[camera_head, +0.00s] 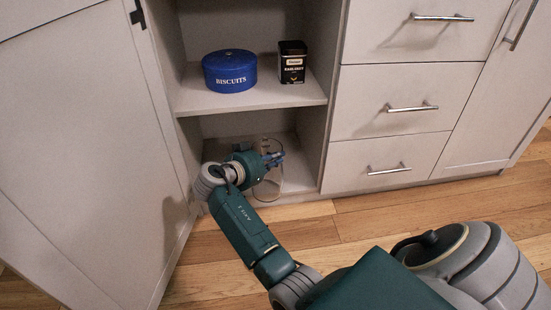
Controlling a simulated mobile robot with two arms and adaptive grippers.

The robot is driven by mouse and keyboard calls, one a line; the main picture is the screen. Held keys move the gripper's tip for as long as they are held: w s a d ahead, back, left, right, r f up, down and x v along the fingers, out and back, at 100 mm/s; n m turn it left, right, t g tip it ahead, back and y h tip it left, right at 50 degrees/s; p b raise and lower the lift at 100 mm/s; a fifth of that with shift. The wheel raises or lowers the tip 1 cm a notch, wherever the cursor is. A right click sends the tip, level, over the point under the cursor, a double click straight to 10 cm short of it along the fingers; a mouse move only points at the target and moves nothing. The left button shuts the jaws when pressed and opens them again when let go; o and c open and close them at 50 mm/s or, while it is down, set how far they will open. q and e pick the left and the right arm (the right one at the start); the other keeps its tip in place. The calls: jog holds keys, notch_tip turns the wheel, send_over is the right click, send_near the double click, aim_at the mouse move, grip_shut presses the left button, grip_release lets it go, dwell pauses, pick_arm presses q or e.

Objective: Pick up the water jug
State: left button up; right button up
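The water jug (268,186) looks like a clear glass vessel in the lower compartment of the open cabinet, near its front edge. Only faint outlines of it show, and my gripper hides part of it. My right gripper (274,159) has reached into this compartment from the front, and its blue-tipped fingers overlap the upper part of the jug. I cannot tell whether the fingers touch the jug or close on it. My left gripper is not in view.
The shelf (252,98) above my gripper holds a blue biscuit tin (230,71) and a black tea tin (292,62). An open cabinet door (85,150) stands at the left. Closed drawers (400,105) are at the right. The wooden floor (380,215) in front is clear.

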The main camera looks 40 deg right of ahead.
jog(key=o, duration=0.4)
jog(key=shift+r, duration=0.2)
jog(key=shift+f, duration=0.1)
jog(key=shift+a, duration=0.15)
jog(key=v, duration=0.7)
jog(key=shift+a, duration=0.1)
